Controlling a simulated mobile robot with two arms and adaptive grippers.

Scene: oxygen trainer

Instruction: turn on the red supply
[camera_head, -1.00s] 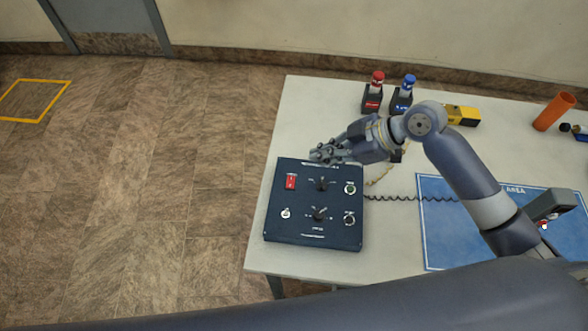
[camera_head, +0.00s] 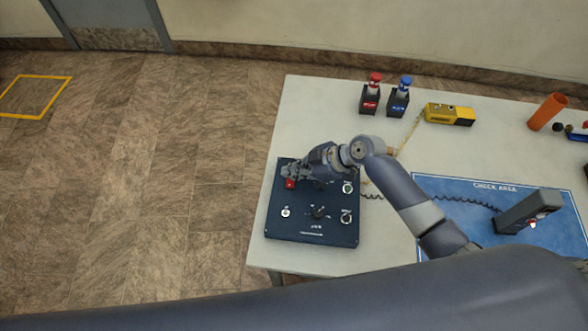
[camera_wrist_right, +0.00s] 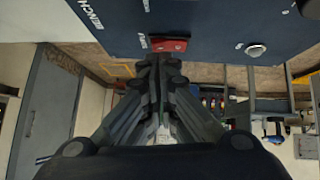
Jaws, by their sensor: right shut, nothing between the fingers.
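The dark blue control panel (camera_head: 275,226) lies on the left part of the table. Its red switch (camera_head: 290,184) is at the panel's upper left, partly hidden by my right gripper (camera_head: 288,173). The red switch also shows in the right wrist view (camera_wrist_right: 169,45), just beyond the shut fingertips (camera_wrist_right: 158,62). The right gripper is shut and empty, its tips at or very near the switch; I cannot tell whether they touch. A red-capped bottle (camera_head: 373,82) stands in a dark holder at the back of the table. My left gripper is not in view.
A black knob (camera_head: 318,212) and round silver fittings (camera_head: 347,217) sit on the panel. A grey handheld unit (camera_head: 524,213) rests on the blue mat (camera_head: 450,186).

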